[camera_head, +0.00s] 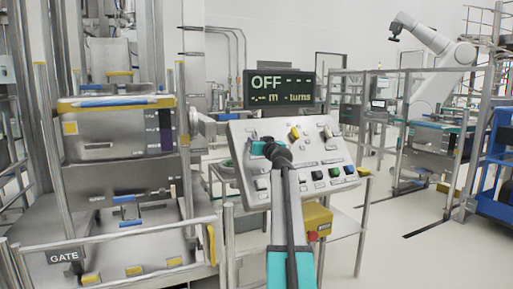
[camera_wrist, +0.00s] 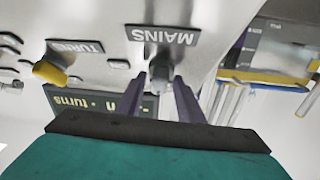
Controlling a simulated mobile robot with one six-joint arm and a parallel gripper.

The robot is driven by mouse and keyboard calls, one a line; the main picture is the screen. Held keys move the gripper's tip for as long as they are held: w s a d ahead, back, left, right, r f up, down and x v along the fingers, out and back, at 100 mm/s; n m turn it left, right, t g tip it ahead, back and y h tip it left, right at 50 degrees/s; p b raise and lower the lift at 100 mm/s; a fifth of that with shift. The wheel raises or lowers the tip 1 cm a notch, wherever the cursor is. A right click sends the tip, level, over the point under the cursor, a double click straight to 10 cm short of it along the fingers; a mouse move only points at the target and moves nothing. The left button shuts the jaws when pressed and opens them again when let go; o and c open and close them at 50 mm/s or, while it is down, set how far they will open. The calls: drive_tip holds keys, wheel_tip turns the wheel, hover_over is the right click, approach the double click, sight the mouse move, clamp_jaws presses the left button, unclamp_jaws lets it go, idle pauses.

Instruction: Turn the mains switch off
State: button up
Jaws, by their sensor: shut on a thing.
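The mains switch (camera_wrist: 160,70) is a grey knob beside the MAINS label (camera_wrist: 163,35) in the wrist view, where the panel appears upside down. My gripper (camera_wrist: 163,82) has its two dark fingers shut on this switch, one on each side. In the head view my gripper (camera_head: 262,147) reaches the upper left of the sloping control panel (camera_head: 240,130), and its body hides the switch there. The display (camera_head: 279,89) above the panel reads OFF, with dashes beside it and before "m" and "turns". The knob's exact angle is hard to tell.
A yellow knob (camera_wrist: 48,73) sits beside the TURNS label (camera_wrist: 75,47). The panel carries several other knobs and coloured buttons. A metal bin (camera_head: 105,145) stands at left behind rails with a GATE sign (camera_head: 64,256). A yellow box with a red button (camera_head: 312,237) is under the panel.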

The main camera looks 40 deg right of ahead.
drive_tip(key=shift+d+f+n+y+b, duration=0.15)
drive_tip(key=shift+n+y+b, duration=0.55)
drive_tip(key=shift+b, duration=1.5)
drive_tip(key=shift+n+b, duration=0.3)
drive_tip(key=shift+b, duration=0.05)
drive_tip(key=shift+t, duration=0.3)
drive_tip(key=o, duration=0.7)
drive_tip(key=shift+s, duration=0.2)
drive_tip(key=shift+a+p+v, duration=0.2)
drive_tip(key=shift+p+v, duration=0.65)
drive_tip(key=shift+v, duration=6)
drive_tip(key=shift+w, duration=0.1)
